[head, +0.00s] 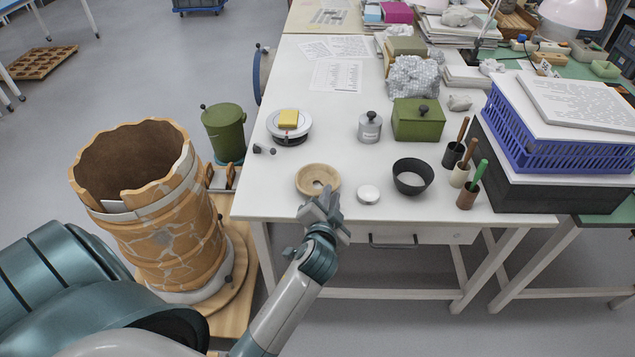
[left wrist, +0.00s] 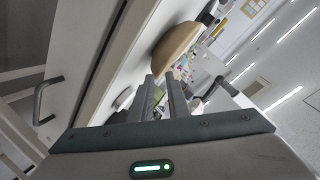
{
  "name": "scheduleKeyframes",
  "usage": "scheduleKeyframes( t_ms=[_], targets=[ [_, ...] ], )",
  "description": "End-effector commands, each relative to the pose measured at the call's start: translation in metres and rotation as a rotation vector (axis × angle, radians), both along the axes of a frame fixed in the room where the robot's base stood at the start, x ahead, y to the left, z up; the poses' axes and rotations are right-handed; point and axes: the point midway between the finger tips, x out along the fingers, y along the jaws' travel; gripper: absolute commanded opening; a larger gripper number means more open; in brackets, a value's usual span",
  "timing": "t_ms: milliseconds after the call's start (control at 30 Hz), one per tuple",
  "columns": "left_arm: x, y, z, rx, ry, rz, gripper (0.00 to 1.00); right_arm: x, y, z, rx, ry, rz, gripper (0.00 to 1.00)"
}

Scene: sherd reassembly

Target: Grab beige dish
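The beige dish (head: 305,179) is a round, shallow, wood-coloured bowl on the white table, close to its front edge. My left gripper (head: 322,203) is at the near side of the dish, by its rim. In the left wrist view the dish (left wrist: 176,43) shows edge-on just beyond the fingertips of the gripper (left wrist: 160,78). The two fingers stand apart with a gap between them, and I cannot tell whether they touch the rim. My right gripper is not in view.
A white lid (head: 368,194) and a black bowl (head: 412,177) stand right of the dish. A round scale with a yellow sponge (head: 288,118) is behind it. A large cracked beige vessel (head: 170,235) stands left of the table. The white table (head: 330,135) has free room behind the dish.

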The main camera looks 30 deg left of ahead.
Motion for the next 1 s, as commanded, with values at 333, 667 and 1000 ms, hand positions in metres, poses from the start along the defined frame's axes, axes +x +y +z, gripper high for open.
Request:
scheduleKeyframes(
  t_ms=[333, 667, 1000],
  targets=[
    [0.005, 0.001, -0.001, 0.002, 0.001, -0.001, 0.15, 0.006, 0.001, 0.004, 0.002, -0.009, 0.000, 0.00],
    [0.039, 0.013, -0.011, 0.002, 0.001, 0.001, 0.15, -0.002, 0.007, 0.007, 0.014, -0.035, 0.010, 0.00],
    [0.047, 0.016, -0.015, 0.001, 0.000, 0.000, 0.15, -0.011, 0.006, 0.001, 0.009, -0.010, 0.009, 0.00]
  ],
)
